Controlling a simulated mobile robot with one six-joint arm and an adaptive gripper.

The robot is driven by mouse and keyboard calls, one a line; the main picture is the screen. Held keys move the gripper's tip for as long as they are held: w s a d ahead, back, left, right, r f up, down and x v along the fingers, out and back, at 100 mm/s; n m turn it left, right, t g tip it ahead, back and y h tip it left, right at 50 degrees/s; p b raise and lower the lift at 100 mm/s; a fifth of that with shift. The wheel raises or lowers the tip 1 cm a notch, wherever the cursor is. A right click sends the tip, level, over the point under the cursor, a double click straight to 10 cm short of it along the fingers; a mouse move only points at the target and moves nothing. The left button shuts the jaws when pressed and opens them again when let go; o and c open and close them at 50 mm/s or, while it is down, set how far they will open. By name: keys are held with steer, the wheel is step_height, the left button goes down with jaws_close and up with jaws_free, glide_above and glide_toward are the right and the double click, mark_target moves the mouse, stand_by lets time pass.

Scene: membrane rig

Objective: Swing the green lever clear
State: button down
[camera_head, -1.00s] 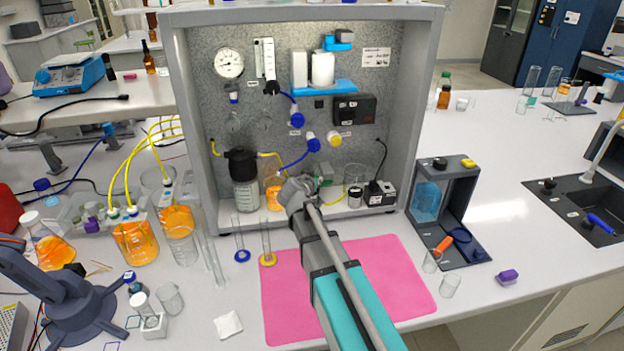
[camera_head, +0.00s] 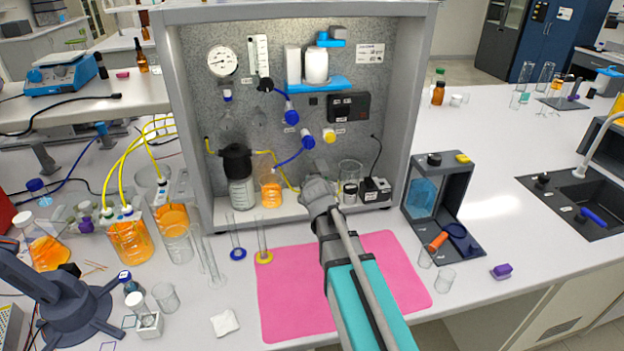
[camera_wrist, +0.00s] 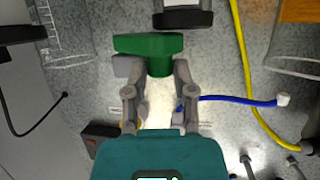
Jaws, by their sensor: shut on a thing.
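The green lever (camera_wrist: 148,45) shows in the wrist view as a wide green bar with a short stem. My gripper (camera_wrist: 154,72) has its two grey fingers on either side of the stem, shut on it. In the head view my gripper (camera_head: 318,190) is inside the grey cabinet, low near its floor, and it hides the lever there.
An orange-filled bottle (camera_head: 270,192) stands left of my gripper, and a black device (camera_head: 376,190) and glass beaker (camera_head: 350,172) stand right. A pink mat (camera_head: 290,300) lies in front.

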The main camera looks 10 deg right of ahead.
steer(key=shift+s+d+n+y, duration=0.2)
steer(key=shift+d+n+y, duration=0.1)
steer(key=shift+n+y, duration=0.45)
steer(key=shift+s+d+n+y, duration=0.15)
steer(key=shift+d+n+y, duration=0.15)
steer(key=shift+n+y, duration=0.4)
steer(key=shift+y, duration=0.35)
steer(key=shift+s+d+n+g+y, duration=0.1)
steer(key=shift+d+n+g+y, duration=0.75)
steer(key=shift+n+y, duration=0.75)
steer(key=shift+w+d+n+g+y, duration=0.1)
steer(key=shift+d+n+g+y, duration=0.75)
steer(key=shift+n+y, duration=0.75)
steer(key=shift+s+d+n+g+y, duration=0.1)
steer(key=shift+d+n+g+y, duration=0.5)
steer(key=shift+n+g+y, duration=0.75)
steer(key=shift+n+y, duration=0.25)
steer(key=shift+n, duration=0.15)
steer(key=shift+c, duration=2.2)
jaws_free()
